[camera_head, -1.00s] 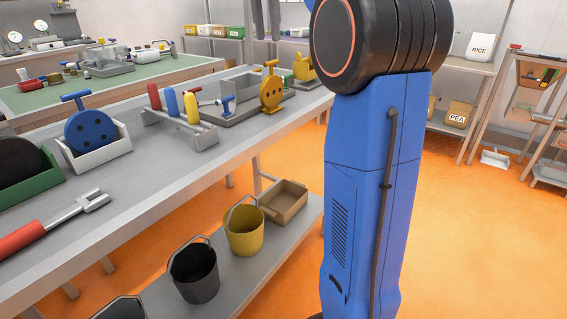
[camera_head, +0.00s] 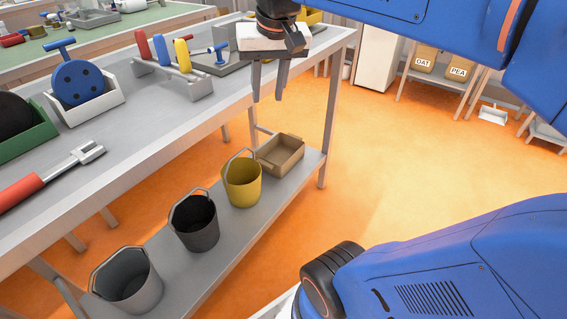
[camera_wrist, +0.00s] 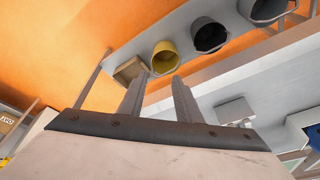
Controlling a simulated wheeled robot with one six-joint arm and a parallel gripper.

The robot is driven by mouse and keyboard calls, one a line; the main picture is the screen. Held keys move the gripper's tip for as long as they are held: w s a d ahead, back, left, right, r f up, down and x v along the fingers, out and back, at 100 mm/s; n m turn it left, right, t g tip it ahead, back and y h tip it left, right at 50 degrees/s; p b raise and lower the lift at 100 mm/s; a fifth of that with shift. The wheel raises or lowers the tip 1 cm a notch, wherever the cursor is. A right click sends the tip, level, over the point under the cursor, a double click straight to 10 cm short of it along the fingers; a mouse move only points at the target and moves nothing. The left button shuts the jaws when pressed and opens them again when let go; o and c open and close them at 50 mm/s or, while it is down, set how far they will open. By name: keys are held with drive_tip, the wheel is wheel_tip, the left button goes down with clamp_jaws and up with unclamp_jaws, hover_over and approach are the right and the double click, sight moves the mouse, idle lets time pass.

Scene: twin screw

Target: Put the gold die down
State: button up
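My gripper (camera_head: 268,95) hangs fingers-down near the far end of the workbench, in front of the grey tray (camera_head: 215,64). Its two fingers are apart with nothing between them; the wrist view shows the same empty gap (camera_wrist: 159,82). I cannot see the gold die now; in the earlier head view, it stood upright in the grey tray. The gripper's body now covers about that place. A blue die (camera_head: 78,82) with a T-shaped handle stands in a white holder (camera_head: 90,112) on the bench.
The grey workbench (camera_head: 150,130) has a rack (camera_head: 180,78) of coloured handles and a fork-ended tool (camera_head: 50,178). Its lower shelf holds a yellow bucket (camera_head: 242,182), a black bucket (camera_head: 194,222), a grey bucket (camera_head: 127,278) and a brown box (camera_head: 280,154). Orange floor (camera_head: 400,180) is clear on the right.

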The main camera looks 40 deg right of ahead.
drive_tip(key=s+a+f+n, duration=0.1)
drive_tip(key=s+f+n, duration=0.1)
drive_tip(key=s+f, duration=0.3)
drive_tip(key=s+a+f+n+t, duration=0.1)
drive_tip(key=s+f, duration=0.4)
drive_tip(key=f, duration=0.6)
drive_tip(key=shift+s+a+n+y, duration=0.15)
drive_tip(key=shift+a+n+y, duration=0.15)
drive_tip(key=shift+a+n, duration=0.3)
